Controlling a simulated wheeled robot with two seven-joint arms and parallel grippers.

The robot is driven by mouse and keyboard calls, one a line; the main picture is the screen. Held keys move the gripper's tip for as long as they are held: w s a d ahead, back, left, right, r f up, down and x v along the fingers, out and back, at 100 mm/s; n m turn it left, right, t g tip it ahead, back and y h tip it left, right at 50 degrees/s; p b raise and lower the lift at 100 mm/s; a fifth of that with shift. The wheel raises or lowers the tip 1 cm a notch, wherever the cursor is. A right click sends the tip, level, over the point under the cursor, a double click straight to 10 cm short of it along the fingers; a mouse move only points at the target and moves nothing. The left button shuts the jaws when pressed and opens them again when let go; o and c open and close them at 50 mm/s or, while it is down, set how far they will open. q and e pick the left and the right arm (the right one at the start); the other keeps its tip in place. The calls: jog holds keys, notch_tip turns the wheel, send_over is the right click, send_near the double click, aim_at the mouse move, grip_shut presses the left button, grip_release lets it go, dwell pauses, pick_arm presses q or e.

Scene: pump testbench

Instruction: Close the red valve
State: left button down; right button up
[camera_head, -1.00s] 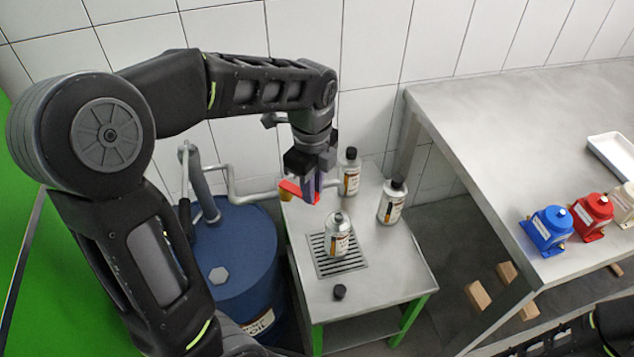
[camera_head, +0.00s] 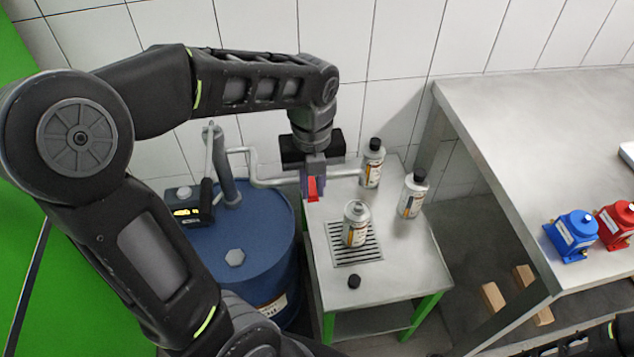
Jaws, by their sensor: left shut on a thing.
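The red valve handle (camera_head: 313,189) shows as a small red piece just below my left gripper (camera_head: 312,186), above the back left of the small steel table. My left gripper points down and is shut on the red valve handle. The gripper hides much of the handle and the valve body. A grey pipe (camera_head: 268,183) runs from the pump on the blue drum (camera_head: 262,222) to the valve. An uncapped bottle (camera_head: 355,224) stands upright on the table's drain grate. My right gripper is out of view; a dark part of my right arm shows at the bottom right.
Two capped bottles (camera_head: 373,163) (camera_head: 413,196) stand at the table's back. A black cap (camera_head: 354,282) lies in front of the grate (camera_head: 345,255). A larger steel bench (camera_head: 530,140) on the right holds a blue pump (camera_head: 573,235) and a red pump (camera_head: 615,224).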

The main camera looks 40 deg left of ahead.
aim_at(312, 191)
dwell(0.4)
pick_arm(q)
jog(key=c, duration=1.4)
grip_release()
jog(key=shift+o, duration=0.2)
notch_tip(312, 191, up, 8)
jog(key=shift+f, duration=0.1)
